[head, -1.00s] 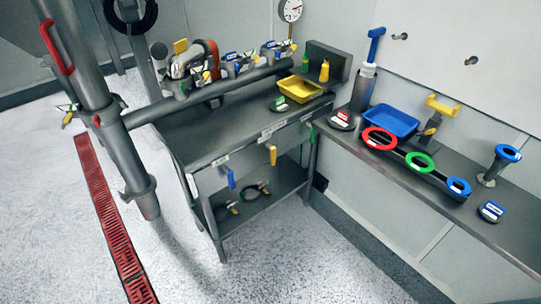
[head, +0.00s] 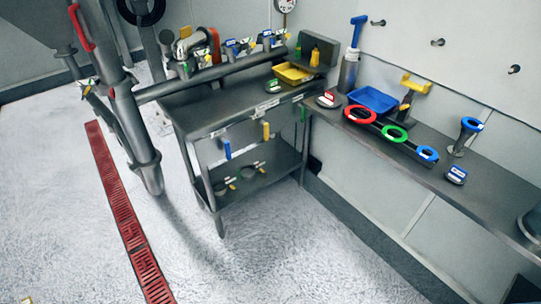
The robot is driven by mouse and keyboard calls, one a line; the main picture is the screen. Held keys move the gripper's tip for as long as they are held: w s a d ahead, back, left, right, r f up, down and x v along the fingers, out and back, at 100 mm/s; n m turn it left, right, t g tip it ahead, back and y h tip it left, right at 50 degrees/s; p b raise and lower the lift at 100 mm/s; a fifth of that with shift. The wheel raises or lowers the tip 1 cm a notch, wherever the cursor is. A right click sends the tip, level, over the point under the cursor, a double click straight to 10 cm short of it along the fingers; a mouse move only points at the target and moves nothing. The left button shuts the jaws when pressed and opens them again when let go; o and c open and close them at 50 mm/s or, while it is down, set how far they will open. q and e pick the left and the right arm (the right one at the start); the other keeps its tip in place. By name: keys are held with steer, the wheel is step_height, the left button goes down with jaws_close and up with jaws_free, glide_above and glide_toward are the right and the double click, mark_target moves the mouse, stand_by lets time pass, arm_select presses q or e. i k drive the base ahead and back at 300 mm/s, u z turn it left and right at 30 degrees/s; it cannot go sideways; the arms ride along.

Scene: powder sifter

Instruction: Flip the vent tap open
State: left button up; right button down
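No tap can be read as the vent tap; the labels are too small. Several small valves with coloured handles and tags (head: 232,50) sit along the grey pipe at the back of the steel table. A blue lever (head: 227,149) and a yellow lever (head: 266,130) hang down at the table's front edge, and a green lever (head: 304,112) hangs near its right corner. Another small valve with a yellow handle (head: 88,88) is on the upright pipe at left, below a long red handle (head: 80,27). Neither of my grippers is in view.
The steel table (head: 195,118) holds a yellow tray (head: 293,75). A wall shelf (head: 482,205) at right holds a blue tray (head: 373,99) and red, green and blue rings (head: 395,133). A red floor grate (head: 120,215) runs along the left. The pale floor in front is clear.

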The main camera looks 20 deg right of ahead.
mark_target(266, 126)
steer(key=z, duration=0.5)
steer(key=i, duration=1.4)
steer(key=u, duration=0.5)
